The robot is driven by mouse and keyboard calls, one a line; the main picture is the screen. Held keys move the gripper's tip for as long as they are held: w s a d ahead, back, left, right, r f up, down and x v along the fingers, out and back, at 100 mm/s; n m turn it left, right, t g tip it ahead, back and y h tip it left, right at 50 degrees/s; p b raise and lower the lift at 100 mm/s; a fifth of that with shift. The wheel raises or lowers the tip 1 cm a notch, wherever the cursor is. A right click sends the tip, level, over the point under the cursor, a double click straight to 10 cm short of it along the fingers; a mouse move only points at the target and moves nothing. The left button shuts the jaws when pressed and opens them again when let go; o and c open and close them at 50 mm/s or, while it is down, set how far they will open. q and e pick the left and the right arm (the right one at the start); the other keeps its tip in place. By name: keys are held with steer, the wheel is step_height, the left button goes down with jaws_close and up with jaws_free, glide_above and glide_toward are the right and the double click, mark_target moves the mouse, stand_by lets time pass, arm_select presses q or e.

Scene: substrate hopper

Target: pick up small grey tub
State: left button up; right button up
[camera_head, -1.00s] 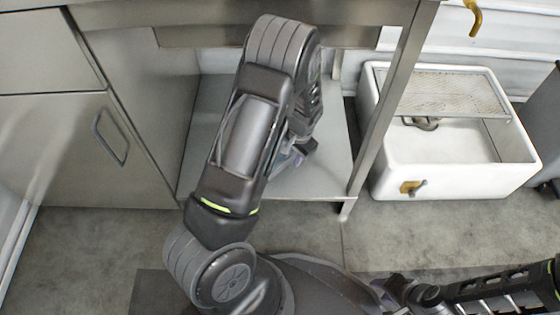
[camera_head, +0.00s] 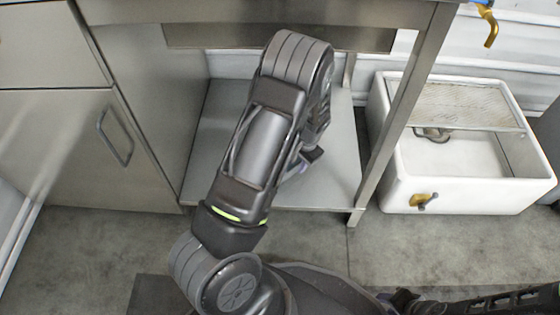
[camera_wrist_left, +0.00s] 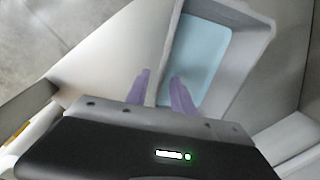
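The small grey tub (camera_wrist_left: 257,62), with a light blue floor inside (camera_wrist_left: 200,55), shows in the left wrist view. In the head view my left arm hides it. My left gripper (camera_wrist_left: 161,80) has purple fingers on either side of the tub's near wall, one inside and one outside. The gap between them is narrow, and I cannot tell whether both press on the wall. In the head view the left gripper (camera_head: 303,160) is mostly hidden behind my forearm, over the low shelf. My right gripper (camera_head: 405,300) shows dimly at the bottom edge, its fingers unclear.
The low metal shelf (camera_head: 315,187) lies under a steel table, with a table leg (camera_head: 400,125) to its right. A steel cabinet (camera_head: 60,150) stands at left. A white sink (camera_head: 470,197) with a grating and brass tap sits on the floor at right.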

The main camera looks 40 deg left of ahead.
mark_target(295, 168)
arm_select(q)
steer(key=shift+f, duration=0.1)
steer(key=f+b, duration=0.1)
steer(key=f, duration=0.1)
steer(key=a+f+b, duration=0.1)
steer(key=f+b, duration=0.1)
steer(key=f, duration=0.1)
steer(key=shift+c, duration=0.2)
stand_by(0.4)
jaws_close()
steer(key=shift+r, duration=0.1)
stand_by(1.0)
